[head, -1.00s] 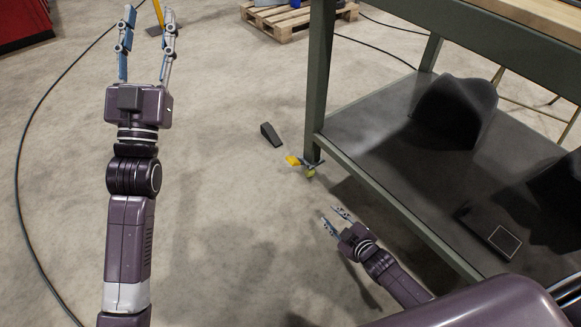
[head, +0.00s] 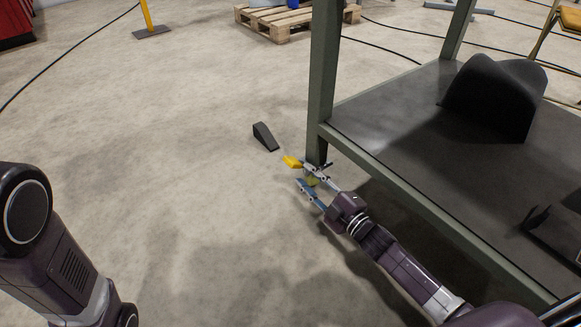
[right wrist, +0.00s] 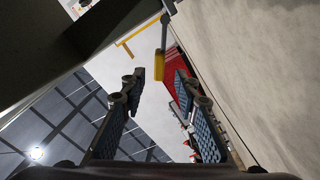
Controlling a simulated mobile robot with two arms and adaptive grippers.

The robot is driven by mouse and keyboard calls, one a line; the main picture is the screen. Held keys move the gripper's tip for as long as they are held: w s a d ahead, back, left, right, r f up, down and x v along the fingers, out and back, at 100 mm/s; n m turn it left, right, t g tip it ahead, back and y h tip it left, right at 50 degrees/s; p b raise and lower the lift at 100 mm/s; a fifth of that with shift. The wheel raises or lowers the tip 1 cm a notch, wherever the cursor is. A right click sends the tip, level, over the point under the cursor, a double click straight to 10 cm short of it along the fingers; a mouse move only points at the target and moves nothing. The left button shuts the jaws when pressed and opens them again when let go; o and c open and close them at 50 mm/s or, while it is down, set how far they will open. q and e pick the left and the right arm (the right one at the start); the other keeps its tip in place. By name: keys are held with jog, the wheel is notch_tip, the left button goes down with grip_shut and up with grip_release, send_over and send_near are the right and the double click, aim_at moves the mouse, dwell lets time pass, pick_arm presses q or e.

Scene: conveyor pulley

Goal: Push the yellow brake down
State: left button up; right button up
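The yellow brake (head: 292,162) is a small tab low at the foot of the table's near leg, by a caster partly hidden by my right gripper. My right gripper (head: 306,175) is down at the caster, its fingers apart with nothing held, and the brake lies just beyond the fingertips. In the right wrist view the open fingers of my right gripper (right wrist: 160,76) show, and what looks like the brake (right wrist: 160,62) stands between and beyond the tips. I cannot tell whether they touch. My left gripper is out of view; only part of the left arm shows at lower left.
The green-framed table (head: 322,80) with a dark lower shelf (head: 390,125) stands at right. A dark wedge (head: 265,136) lies on the floor left of the brake. A pallet (head: 283,22) and a yellow post (head: 146,14) are farther back. The floor at left is open.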

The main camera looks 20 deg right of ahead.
aim_at(297, 167)
jog(key=b+x, duration=0.4)
jog(key=x, duration=0.2)
jog(key=shift+w+f, duration=0.1)
jog(key=shift+w, duration=0.1)
jog(key=shift+w+a+b, duration=0.25)
jog(key=shift+w+b, duration=0.2)
jog(key=shift+w, duration=0.2)
grip_shut()
